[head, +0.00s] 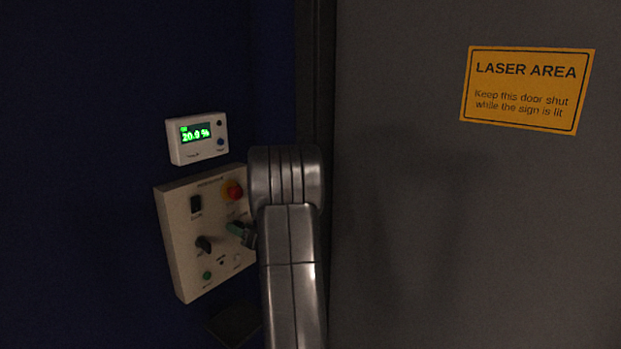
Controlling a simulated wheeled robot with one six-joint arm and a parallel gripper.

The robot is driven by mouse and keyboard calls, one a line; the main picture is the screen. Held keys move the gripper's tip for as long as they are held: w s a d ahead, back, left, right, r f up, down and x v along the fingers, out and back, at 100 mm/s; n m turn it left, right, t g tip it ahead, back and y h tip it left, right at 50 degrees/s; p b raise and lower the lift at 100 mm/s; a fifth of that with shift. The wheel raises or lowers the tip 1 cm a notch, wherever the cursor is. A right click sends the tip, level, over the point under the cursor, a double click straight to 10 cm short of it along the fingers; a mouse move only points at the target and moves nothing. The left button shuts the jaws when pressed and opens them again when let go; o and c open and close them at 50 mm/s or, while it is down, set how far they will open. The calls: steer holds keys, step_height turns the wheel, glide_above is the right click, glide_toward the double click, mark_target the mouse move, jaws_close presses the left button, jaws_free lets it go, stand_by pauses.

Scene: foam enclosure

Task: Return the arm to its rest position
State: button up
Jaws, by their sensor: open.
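My arm rises from the bottom centre in the head view, in front of the right edge of a pale control panel (183,262). My gripper (245,234) shows only in part, as a small dark end left of my arm link, in front of the panel's right side. The rest of it is hidden behind the link. Its jaws are open, and I see nothing held in them. A green part shows right at its tip; I cannot tell whether the two touch.
The panel carries a red button (233,190), a black switch (196,204), a dark knob (204,244) and a green button (207,275). Above it a white display (198,138) reads about 20.9 %. A grey door (430,200) with a yellow laser sign (527,90) stands at right.

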steer(key=s+d+n+b, duration=0.3)
steer(key=s+d+n, duration=0.1)
steer(key=d+n, duration=0.1)
steer(key=shift+s+d+b, duration=0.15)
steer(key=shift+b, duration=0.2)
stand_by(0.3)
steer(key=shift+r, duration=0.1)
